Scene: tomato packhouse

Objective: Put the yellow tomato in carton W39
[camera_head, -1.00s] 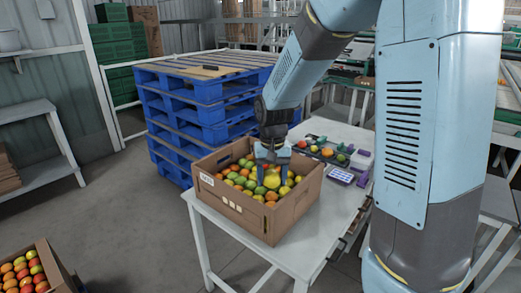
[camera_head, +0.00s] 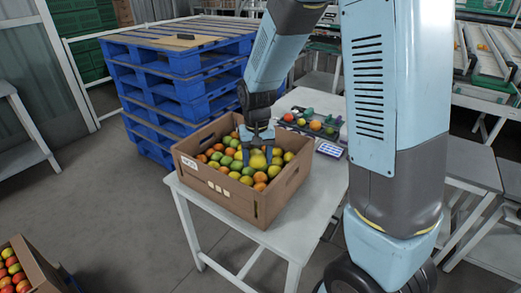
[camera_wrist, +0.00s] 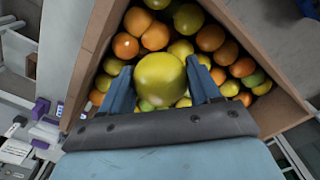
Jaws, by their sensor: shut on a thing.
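My gripper (camera_wrist: 160,88) is shut on a yellow tomato (camera_wrist: 160,78), with one finger on each side of it. In the head view my gripper (camera_head: 257,150) points down into a cardboard carton, and the held yellow tomato (camera_head: 258,161) shows between the fingers, at or just above the fruit. The carton (camera_head: 225,202) stands on a white table and is filled with orange, green and yellow tomatoes. Its front has a white label (camera_head: 188,163) whose writing is too small to read. I cannot tell whether the held tomato touches those below it.
The white table (camera_head: 312,215) has free room right of the carton. Blue pallets (camera_head: 165,75) are stacked behind. Another carton (camera_head: 42,275) of tomatoes stands at lower left.

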